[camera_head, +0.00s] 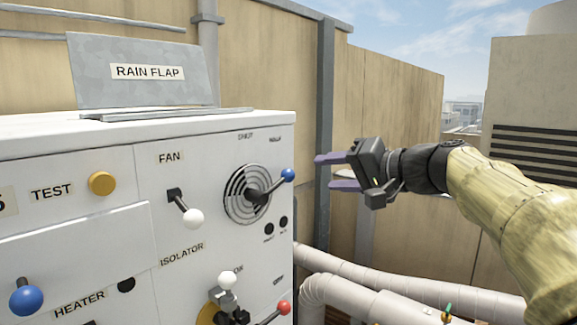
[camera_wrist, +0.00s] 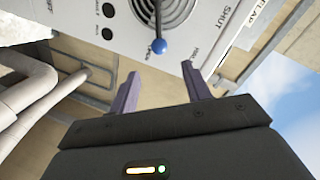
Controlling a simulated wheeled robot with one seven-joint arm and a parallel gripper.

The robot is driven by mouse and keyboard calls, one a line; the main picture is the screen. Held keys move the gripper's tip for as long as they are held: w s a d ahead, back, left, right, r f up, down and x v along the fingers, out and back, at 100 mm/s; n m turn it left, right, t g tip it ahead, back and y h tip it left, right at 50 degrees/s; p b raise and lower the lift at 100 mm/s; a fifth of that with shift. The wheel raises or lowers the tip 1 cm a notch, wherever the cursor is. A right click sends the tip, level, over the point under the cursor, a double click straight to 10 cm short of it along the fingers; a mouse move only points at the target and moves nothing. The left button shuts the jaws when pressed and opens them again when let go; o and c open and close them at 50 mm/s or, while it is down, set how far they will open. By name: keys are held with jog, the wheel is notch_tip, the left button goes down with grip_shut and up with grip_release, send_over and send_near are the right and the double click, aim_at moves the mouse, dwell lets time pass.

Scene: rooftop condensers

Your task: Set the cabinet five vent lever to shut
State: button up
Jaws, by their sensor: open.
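The vent lever has a blue ball knob (camera_head: 288,175) on a dark arm, mounted over a round slotted grille (camera_head: 240,194) on the white cabinet (camera_head: 145,240). It points right and slightly up. The label SHUT (camera_head: 245,135) is above the grille, with another small label to its right. In the wrist view, the knob (camera_wrist: 159,47) lies beside a small label that seems to read OPEN, away from SHUT (camera_wrist: 231,15). My gripper (camera_head: 326,172) is open and empty, right of the knob and apart from it. Its purple fingers (camera_wrist: 160,74) point toward the cabinet.
A fan lever with a white knob (camera_head: 193,218), an isolator (camera_head: 228,290), a red-knobbed lever (camera_head: 284,307) and a yellow TEST button (camera_head: 102,183) share the panel. A RAIN FLAP plate (camera_head: 145,75) stands on top. Pale pipes (camera_head: 370,290) run low at right.

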aim_at(294, 174)
jog(key=p+x, duration=0.5)
jog(key=x, duration=0.7)
jog(key=shift+d, duration=0.1)
grip_shut()
